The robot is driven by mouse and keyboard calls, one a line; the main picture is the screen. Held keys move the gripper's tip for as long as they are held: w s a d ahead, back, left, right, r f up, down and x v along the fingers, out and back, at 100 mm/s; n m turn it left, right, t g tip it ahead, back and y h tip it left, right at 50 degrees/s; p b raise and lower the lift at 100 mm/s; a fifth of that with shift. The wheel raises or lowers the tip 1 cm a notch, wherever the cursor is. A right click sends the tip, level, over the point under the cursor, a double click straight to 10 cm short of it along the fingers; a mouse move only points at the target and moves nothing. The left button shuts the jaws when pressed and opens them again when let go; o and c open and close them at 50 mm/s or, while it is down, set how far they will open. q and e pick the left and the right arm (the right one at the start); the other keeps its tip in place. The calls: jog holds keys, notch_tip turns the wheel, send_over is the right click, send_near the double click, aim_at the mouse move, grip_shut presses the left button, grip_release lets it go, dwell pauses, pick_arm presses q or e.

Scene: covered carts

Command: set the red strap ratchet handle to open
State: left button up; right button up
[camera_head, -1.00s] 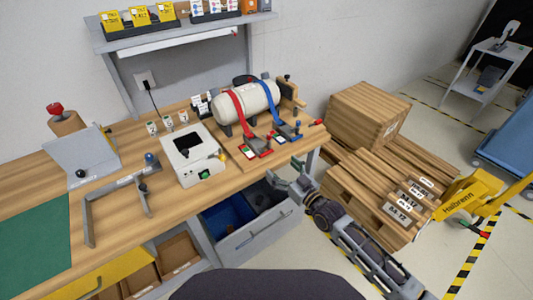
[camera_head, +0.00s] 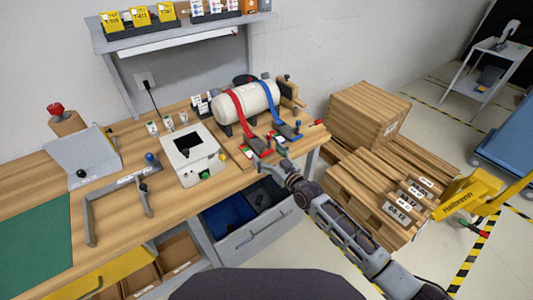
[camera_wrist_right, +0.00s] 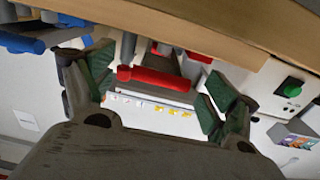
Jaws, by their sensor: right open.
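The red strap (camera_head: 239,108) runs over a cream cylinder (camera_head: 262,97) down to its ratchet at the board's front edge. My right gripper (camera_head: 268,162) is at that ratchet and partly hides it in the head view. In the right wrist view, the red ratchet handle (camera_wrist_right: 158,80) lies across the space between the open fingers of my right gripper (camera_wrist_right: 158,95). I see no finger closed on it. The handle's exact angle is hard to tell. My left gripper is not in view.
The blue strap (camera_head: 270,102) and its ratchet are close to the right of the red one. A white device (camera_head: 188,165) with a green knob stands to the left. An open drawer (camera_head: 258,238) is below the bench edge. Wooden crates (camera_head: 365,115) stand to the right.

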jog(key=shift+w+a, duration=0.3)
jog(key=shift+w, duration=0.05)
jog(key=c, duration=1.6)
jog(key=shift+o, duration=0.2)
jog(key=shift+r, duration=0.1)
